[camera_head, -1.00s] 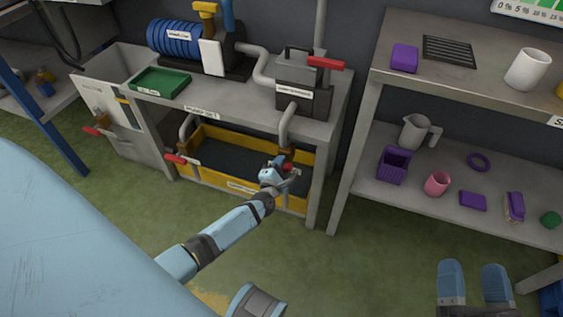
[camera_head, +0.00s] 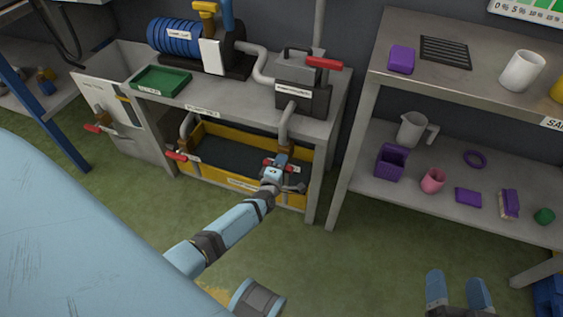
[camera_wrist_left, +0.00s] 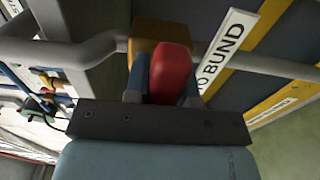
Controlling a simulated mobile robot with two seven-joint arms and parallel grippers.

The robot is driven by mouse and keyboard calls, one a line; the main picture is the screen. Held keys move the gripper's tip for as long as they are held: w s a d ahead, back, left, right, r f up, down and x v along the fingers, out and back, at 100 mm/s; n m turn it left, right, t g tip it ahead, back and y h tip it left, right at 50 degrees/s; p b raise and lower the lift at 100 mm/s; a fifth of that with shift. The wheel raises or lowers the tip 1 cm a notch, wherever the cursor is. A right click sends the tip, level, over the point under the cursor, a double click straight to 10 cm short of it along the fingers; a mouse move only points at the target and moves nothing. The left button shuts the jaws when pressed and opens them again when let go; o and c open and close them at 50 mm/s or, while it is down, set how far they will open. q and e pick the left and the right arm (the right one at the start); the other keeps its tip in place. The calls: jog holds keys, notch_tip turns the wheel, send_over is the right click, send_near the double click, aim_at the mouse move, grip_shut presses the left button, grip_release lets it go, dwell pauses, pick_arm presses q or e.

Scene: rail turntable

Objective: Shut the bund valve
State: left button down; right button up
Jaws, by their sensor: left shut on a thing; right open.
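The bund valve has a brass-brown body (camera_wrist_left: 162,42) on a grey pipe, with a red lever (camera_wrist_left: 170,72) in front of it in the left wrist view. My left gripper (camera_head: 275,170) is at this valve, at the front right of the yellow-walled bund (camera_head: 232,181) under the bench. Its blue fingers (camera_wrist_left: 165,85) stand on both sides of the red lever and are shut on it. A label reading "BUND" (camera_wrist_left: 228,45) is beside the valve. The gripper hides part of the valve in the head view. My right gripper (camera_head: 459,293) is open and empty at the bottom right.
Another red-handled valve (camera_head: 177,156) is at the bund's left, and one more (camera_head: 93,128) is on the grey cabinet. The bench (camera_head: 230,105) is above the bund. A shelf unit (camera_head: 400,190) stands right. Green floor is clear in front.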

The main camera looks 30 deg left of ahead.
dwell(0.3)
pick_arm(q)
jog(key=c, duration=1)
grip_release()
pick_arm(e)
jog(key=shift+s, duration=0.1)
pick_arm(q)
jog(key=shift+o, duration=0.2)
jog(key=shift+s, duration=0.2)
jog(key=p+v, duration=0.3)
jog(key=v, duration=1)
jog(key=shift+s, duration=0.2)
pick_arm(e)
jog(key=d+f+g, duration=0.1)
jog(key=s+f+g+h, duration=0.1)
jog(key=f, duration=0.1)
jog(key=d+f+h, duration=0.1)
jog(key=f, duration=0.1)
jog(key=shift+s+d+f+g, duration=0.1)
jog(key=shift+s+d+g, duration=0.05)
jog(key=shift+d+g, duration=0.2)
jog(key=shift+a, duration=0.2)
pick_arm(q)
jog(key=shift+f, duration=0.1)
